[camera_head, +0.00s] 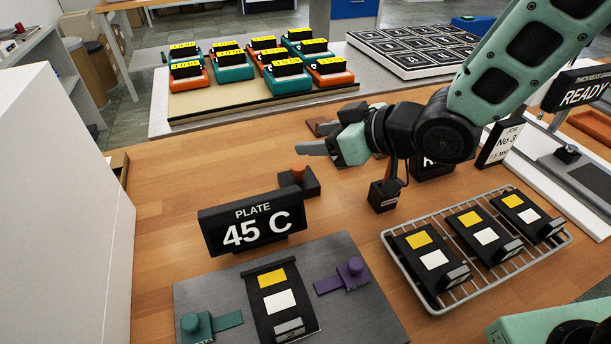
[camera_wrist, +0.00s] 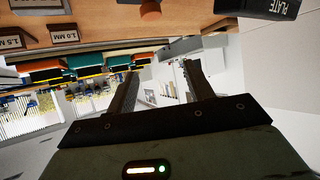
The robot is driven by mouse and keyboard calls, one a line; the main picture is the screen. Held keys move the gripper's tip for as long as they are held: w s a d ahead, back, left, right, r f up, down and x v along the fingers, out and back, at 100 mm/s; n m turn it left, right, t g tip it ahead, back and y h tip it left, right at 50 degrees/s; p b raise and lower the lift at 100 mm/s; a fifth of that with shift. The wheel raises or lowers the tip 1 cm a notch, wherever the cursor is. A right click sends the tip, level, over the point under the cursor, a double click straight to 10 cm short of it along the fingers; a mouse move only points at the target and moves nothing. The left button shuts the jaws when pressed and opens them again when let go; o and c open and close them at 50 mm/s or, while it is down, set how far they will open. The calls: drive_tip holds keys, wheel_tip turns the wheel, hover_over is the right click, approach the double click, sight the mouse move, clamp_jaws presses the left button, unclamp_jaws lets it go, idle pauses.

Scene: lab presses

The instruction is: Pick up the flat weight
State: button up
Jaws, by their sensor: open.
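My gripper (camera_head: 305,148) is open and empty, held above the bench and pointing left. Its two fingers (camera_wrist: 160,68) stand apart in the wrist view with nothing between them. I cannot tell for certain which thing is the flat weight. A low dark block with an orange knob (camera_head: 298,178) stands on the bench just below the gripper, behind the plate sign; its knob also shows at the top of the wrist view (camera_wrist: 150,9). A low brown piece (camera_head: 320,126) lies behind the gripper, partly hidden by it.
A "PLATE 45 C" sign (camera_head: 252,222) stands behind a grey plate (camera_head: 220,290) bearing a dark cassette between teal and purple clamps. A wire rack (camera_head: 418,285) with dark cassettes is at right. A white cabinet (camera_head: 60,210) rises at left. Orange and teal holders fill a back board (camera_head: 190,112).

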approach(298, 165)
drive_tip(key=x, duration=0.2)
drive_tip(key=b+x, duration=0.1)
drive_tip(key=x, duration=0.1)
drive_tip(key=shift+s+f, duration=0.1)
drive_tip(key=shift+f, duration=0.4)
drive_tip(key=shift+w+a, duration=0.45)
drive_tip(key=shift+a, duration=0.1)
drive_tip(key=shift+p+x, duration=0.5)
drive_tip(key=shift+x, duration=2.6)
clamp_jaws()
drive_tip(key=shift+r, duration=0.15)
